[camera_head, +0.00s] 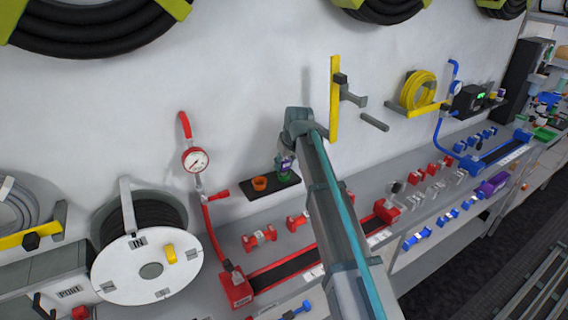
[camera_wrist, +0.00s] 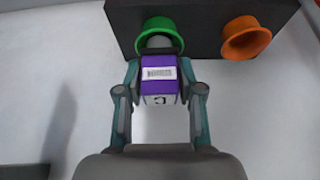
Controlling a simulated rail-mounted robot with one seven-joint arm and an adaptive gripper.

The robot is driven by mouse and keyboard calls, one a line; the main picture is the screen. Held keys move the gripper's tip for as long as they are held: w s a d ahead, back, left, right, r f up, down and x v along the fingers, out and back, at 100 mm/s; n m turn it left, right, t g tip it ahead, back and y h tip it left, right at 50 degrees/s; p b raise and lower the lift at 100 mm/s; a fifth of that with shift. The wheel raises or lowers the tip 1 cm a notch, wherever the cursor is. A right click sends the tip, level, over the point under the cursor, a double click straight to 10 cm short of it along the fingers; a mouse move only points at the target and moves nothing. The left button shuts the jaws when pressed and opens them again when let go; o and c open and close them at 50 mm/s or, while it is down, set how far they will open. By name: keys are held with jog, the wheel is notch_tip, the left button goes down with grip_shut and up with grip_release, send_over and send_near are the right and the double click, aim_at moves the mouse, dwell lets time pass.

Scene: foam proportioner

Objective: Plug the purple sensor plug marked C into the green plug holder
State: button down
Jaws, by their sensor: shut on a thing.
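In the wrist view, the purple sensor plug (camera_wrist: 159,71) has a white label and a pale face marked C. My gripper (camera_wrist: 160,78) is shut on it, with one teal finger on each side. The plug's grey end overlaps the mouth of the green plug holder (camera_wrist: 161,23); I cannot tell how far inside it is. In the head view, my gripper (camera_head: 285,160) is over the black mounting plate (camera_head: 270,196), at the green holder's place, and the holder itself is mostly hidden.
An orange holder (camera_head: 260,183) sits on the same plate, close beside the green one, and also shows in the wrist view (camera_wrist: 246,40). A red hose with a pressure gauge (camera_head: 195,160) stands to the left. Red couplings (camera_head: 260,237) lie on the shelf below.

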jog(key=shift+f, duration=0.55)
jog(key=c, duration=1)
grip_release()
jog(key=p+v, duration=0.5)
jog(key=v, duration=0.6)
